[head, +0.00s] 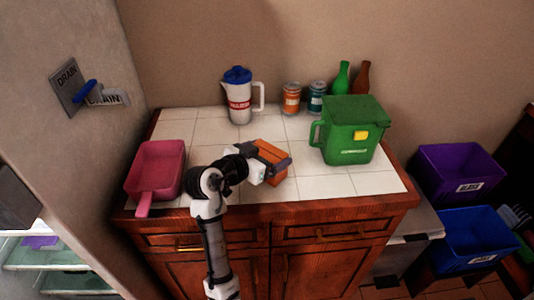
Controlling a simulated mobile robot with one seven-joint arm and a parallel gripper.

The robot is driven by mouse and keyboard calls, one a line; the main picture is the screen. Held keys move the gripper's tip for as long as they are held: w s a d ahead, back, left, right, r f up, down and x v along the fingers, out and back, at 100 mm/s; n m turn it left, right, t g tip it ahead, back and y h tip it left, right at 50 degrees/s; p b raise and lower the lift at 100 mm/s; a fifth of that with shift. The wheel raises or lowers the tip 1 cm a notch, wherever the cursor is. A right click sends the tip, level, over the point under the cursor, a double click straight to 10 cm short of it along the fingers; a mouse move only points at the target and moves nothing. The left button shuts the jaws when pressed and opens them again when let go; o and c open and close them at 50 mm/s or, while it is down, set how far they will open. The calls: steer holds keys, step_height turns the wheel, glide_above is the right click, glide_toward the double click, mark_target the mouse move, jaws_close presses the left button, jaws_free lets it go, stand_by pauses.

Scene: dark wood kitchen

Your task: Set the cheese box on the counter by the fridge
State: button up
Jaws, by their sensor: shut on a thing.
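The cheese box (269,153), an orange block, is at the middle of the white-tiled counter (213,142) in the head view. My gripper (270,162) is shut on it, with dark fingers on either side. Part of the box is hidden behind the fingers. I cannot tell whether the box touches the tiles or is held just above them. The open fridge (58,252) is at the lower left, with glass shelves showing.
A pink dustpan-like tray (158,167) lies left of my gripper. A green lidded bin (351,138) stands to the right. A white pitcher (238,102), two cans and two bottles stand at the back. Purple (458,172) and blue (472,236) crates are beyond the right edge.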

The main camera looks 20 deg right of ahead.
steer(key=o, duration=0.8)
steer(key=shift+o, duration=0.2)
steer(key=shift+r+p, duration=0.25)
steer(key=shift+p, duration=0.1)
steer(key=b+v, duration=0.2)
steer(key=v, duration=1)
steer(key=shift+b, duration=0.4)
steer(key=shift+f, duration=0.1)
